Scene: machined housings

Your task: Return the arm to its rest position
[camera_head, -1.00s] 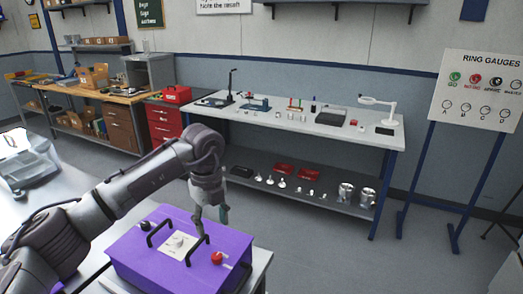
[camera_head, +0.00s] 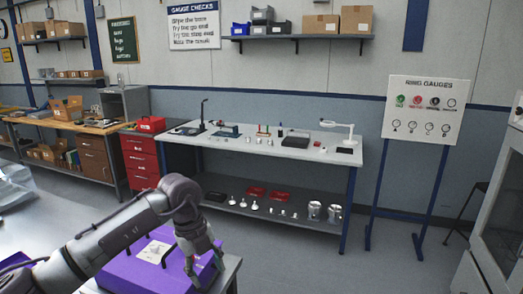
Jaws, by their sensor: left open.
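My left arm reaches in from the lower left and bends down at the wrist. My left gripper (camera_head: 206,266) is open, pointing down at the right side of the purple box (camera_head: 125,272). I see nothing held between its fingers; whether they touch the box is unclear. The box has a pale plate (camera_head: 156,252) and black handles on top. My gripper and arm hide part of the box's top, and the picture's lower edge cuts off its front. My right gripper is not in view.
A grey workbench (camera_head: 285,153) with small tools and parts stands behind, with metal parts on its lower shelf. A red drawer cabinet (camera_head: 139,160) is left of it. A ring gauge board (camera_head: 425,108) stands at right. The floor (camera_head: 330,270) between is clear.

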